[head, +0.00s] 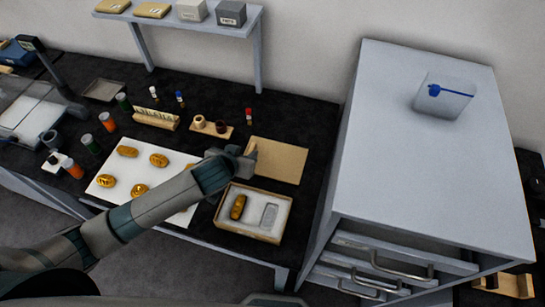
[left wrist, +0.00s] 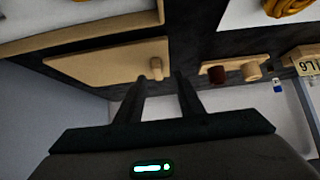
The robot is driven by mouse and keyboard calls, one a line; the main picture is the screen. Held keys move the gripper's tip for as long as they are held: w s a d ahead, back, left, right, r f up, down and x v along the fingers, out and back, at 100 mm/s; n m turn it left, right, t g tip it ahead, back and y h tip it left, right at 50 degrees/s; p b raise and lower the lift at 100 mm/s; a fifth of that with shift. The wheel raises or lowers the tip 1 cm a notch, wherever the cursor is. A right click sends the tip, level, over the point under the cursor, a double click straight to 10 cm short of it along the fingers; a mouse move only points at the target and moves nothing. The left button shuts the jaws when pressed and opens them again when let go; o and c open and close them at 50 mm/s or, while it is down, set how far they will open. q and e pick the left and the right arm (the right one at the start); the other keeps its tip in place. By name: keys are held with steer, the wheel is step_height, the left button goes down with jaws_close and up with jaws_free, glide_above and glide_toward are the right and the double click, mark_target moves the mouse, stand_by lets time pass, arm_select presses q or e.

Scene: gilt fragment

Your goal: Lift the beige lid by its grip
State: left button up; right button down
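The beige lid (head: 282,162) lies flat on the dark table, behind the open box. It also shows in the left wrist view (left wrist: 100,66), with its small round beige grip (left wrist: 155,68) standing up from it. My left gripper (head: 245,158) is at the lid's left edge in the head view, and it hides part of the grip. In the left wrist view the fingers (left wrist: 162,82) are apart and empty, with the grip just ahead of the gap between their tips. I cannot tell whether they touch it. My right gripper is not in view.
An open box (head: 286,226) holding a gold piece and a grey piece stands in front of the lid. A white mat (head: 110,195) with gold pieces lies left. A wooden holder (head: 212,130) with small cups is behind. A grey drawer cabinet (head: 430,150) rises at right.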

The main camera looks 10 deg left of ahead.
mark_target(251, 149)
arm_select(q)
steer(key=x, duration=0.1)
steer(key=p+x, duration=0.1)
steer(key=shift+w+d, duration=0.25)
steer(key=shift+w, duration=0.1)
steer(key=shift+w+d+f, duration=0.1)
steer(key=shift+w+f, duration=0.25)
steer(key=shift+f, duration=0.1)
jaws_close()
